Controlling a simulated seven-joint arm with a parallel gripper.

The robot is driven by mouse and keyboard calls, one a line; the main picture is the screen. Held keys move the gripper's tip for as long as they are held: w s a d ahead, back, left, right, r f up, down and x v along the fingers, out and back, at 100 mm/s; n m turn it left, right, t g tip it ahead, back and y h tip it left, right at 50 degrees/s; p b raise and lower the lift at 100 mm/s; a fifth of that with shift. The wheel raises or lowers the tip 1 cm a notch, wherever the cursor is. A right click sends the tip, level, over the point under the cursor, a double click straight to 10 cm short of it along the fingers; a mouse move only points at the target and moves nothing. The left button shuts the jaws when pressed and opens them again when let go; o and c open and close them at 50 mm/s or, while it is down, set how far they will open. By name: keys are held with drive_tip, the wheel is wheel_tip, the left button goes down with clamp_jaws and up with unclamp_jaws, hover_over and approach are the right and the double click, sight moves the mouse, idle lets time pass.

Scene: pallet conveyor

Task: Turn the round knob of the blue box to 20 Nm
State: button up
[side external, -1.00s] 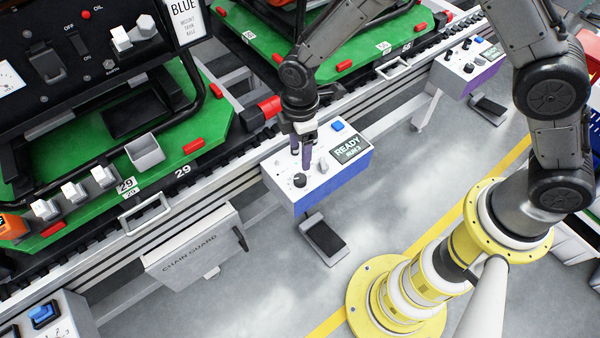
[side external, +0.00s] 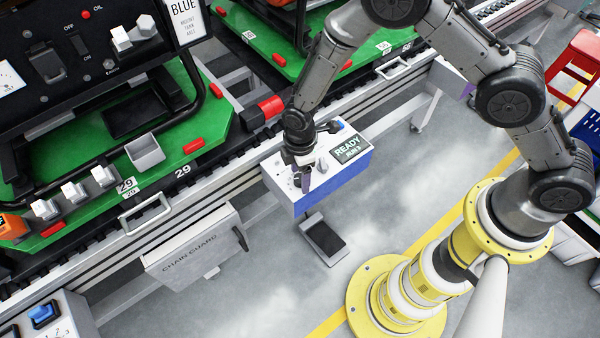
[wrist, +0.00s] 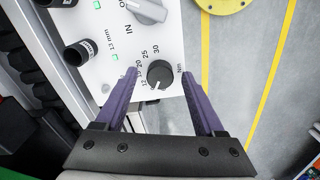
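The blue box (side external: 335,186) has a white top and stands beside the conveyor. Its display (side external: 347,147) reads READY. The round black knob (wrist: 160,72) shows in the wrist view, with scale numbers including 20, 25 and 30 around it. Its white pointer mark faces the lower edge of the picture, away from the numbers 25 and 30. My gripper (wrist: 160,76) is open, with one purple finger on each side of the knob; I see gaps between fingers and knob. In the side view my gripper (side external: 303,184) is low over the box top and hides the knob.
A grey selector switch (wrist: 148,10) sits beside the knob. Black sockets (wrist: 78,52), one marked 13 mm, stand on the panel. A foot pedal (side external: 323,238) lies below the box. The conveyor rail (side external: 215,170) runs behind it; open floor lies in front.

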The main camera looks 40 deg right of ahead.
clamp_jaws()
drive_tip(key=shift+m, duration=0.4)
drive_tip(key=m, duration=0.3)
drive_tip(key=shift+r+m, duration=0.1)
drive_tip(key=shift+m, duration=0.3)
drive_tip(key=m, duration=0.9)
drive_tip(key=shift+m, duration=2)
